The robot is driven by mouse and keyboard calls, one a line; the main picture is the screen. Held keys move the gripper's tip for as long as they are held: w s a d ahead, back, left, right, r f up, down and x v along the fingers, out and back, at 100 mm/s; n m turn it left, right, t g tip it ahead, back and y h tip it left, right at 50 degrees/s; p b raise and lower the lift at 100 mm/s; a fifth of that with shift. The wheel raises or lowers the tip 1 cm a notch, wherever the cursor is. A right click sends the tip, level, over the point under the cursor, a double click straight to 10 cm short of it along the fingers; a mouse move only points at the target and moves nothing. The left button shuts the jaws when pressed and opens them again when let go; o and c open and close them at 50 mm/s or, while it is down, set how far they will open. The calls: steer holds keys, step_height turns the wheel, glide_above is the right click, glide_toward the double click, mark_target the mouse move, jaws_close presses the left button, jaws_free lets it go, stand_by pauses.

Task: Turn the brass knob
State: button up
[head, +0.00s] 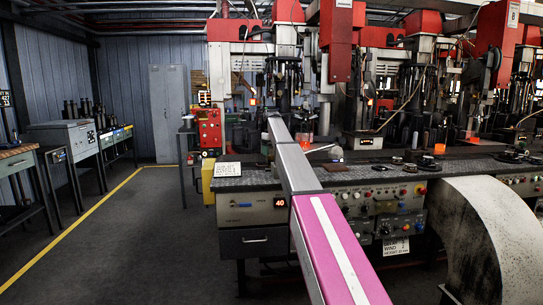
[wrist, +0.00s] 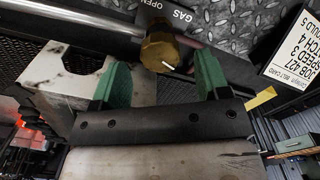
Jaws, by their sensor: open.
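The brass knob (wrist: 158,50) shows in the wrist view at the top middle, a faceted brass piece with a white mark on its lower right side. It sits at a dark plate lettered "GAS OPEN" (wrist: 172,16). My gripper (wrist: 162,64) is open, with one green finger to the left of the knob and one to the right. The knob lies between the fingertips in the picture, and gaps show on both sides. In the head view my arm reaches to the machine bench, and I cannot make out the knob or the gripper there.
A metal pipe (wrist: 90,20) runs close to the left finger in the wrist view. A white job card (wrist: 293,50) lies at the upper right on tread plate. In the head view, red and grey moulding machines (head: 340,50) stand behind the bench, with glowing orange pieces (head: 439,149).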

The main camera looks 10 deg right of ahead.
mark_target(271, 156)
step_height(271, 156, up, 9)
steer(key=shift+f, duration=0.15)
steer(key=shift+s, duration=0.1)
